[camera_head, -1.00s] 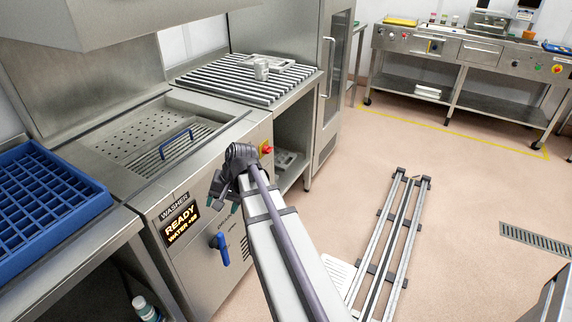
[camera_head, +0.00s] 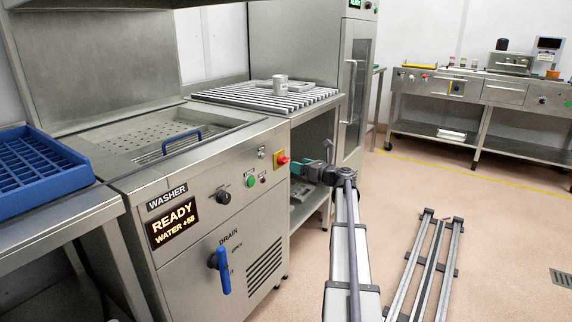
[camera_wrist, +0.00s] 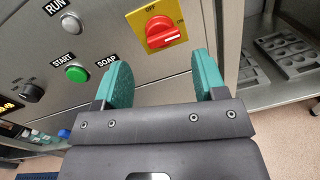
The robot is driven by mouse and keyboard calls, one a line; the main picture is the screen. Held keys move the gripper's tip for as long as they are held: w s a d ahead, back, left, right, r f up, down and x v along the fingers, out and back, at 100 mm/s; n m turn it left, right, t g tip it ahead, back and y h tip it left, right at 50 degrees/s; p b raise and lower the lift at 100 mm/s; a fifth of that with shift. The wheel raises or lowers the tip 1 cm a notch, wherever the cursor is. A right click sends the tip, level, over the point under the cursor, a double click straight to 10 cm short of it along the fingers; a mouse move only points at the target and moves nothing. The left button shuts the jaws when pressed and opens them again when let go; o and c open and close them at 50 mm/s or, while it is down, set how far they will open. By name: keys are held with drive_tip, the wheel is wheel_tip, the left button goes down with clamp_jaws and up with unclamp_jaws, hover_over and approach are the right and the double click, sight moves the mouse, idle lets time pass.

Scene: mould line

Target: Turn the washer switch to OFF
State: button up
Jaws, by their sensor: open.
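The washer (camera_head: 215,200) stands at the left with a lit display reading READY, WATER +58. Its switch is a red knob on a yellow plate (camera_head: 281,159) at the panel's right end. In the wrist view the red knob (camera_wrist: 163,34) has OFF marked above and ON at its right; its white mark points right, toward ON. My gripper (camera_head: 298,168) is just right of the switch in the head view. In the wrist view my gripper (camera_wrist: 160,85) is open, with its teal fingers apart below and to either side of the knob, nothing between them.
A green START button (camera_wrist: 77,73) and a RUN light (camera_wrist: 71,23) sit left of the switch. A blue drain lever (camera_head: 223,270) sticks out low on the panel. A rack table (camera_head: 325,100) with trays adjoins on the right. A blue crate (camera_head: 45,180) stands left.

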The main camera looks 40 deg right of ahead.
sight(287, 162)
drive_tip(key=x, duration=0.6)
drive_tip(key=shift+w+a, duration=0.15)
drive_tip(key=shift+w, duration=0.2)
drive_tip(key=shift+f, duration=0.1)
drive_tip(key=c, duration=0.7)
